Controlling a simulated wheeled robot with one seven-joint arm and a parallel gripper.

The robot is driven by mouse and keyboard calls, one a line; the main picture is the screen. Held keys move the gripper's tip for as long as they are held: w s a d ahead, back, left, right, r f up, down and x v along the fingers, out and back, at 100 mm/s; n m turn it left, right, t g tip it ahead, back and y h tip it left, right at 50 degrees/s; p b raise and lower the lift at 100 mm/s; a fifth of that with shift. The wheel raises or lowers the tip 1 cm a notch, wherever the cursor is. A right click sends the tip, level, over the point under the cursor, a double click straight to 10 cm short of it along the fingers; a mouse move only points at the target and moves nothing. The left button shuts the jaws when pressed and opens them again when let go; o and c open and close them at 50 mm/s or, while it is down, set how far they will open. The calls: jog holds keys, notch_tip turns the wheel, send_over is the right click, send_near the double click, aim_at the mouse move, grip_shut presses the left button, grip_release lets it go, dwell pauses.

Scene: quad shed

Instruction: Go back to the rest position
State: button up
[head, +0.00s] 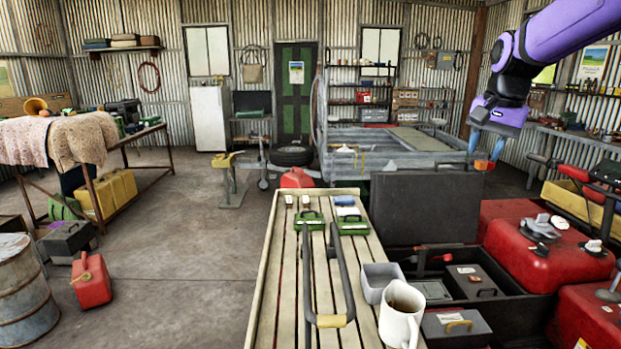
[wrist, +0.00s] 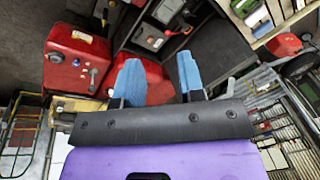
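My purple arm reaches in from the upper right of the head view. My gripper (head: 488,160) hangs at its end with blue fingertips, in the air near the raised dark lid and the red quad parts. In the wrist view my gripper (wrist: 158,82) shows two blue fingers apart, with nothing between them. Behind the fingers, lower down, are a red body (wrist: 78,62) and the dark open box. The fingers appear clear of any surface.
A slatted bench (head: 268,290) in front carries a white mug (head: 401,312), a grey bin (head: 380,281), a bent bar (head: 340,275) and green boxes (head: 310,220). Red quad bodywork (head: 545,250) stands at the right. A red can (head: 92,282) is on the floor at left, where open floor lies.

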jog(key=s+a+f+n+t, duration=0.1)
jog(key=s+n, duration=0.3)
jog(key=s, duration=1.1)
jog(key=s+a+f+n+t, duration=0.1)
jog(key=s+a+f+n, duration=0.2)
jog(key=s, duration=1.1)
jog(key=shift+s+a+n+t+h, duration=0.3)
jog(key=shift+s+a+n+t, duration=0.1)
jog(key=shift+a+n, duration=0.1)
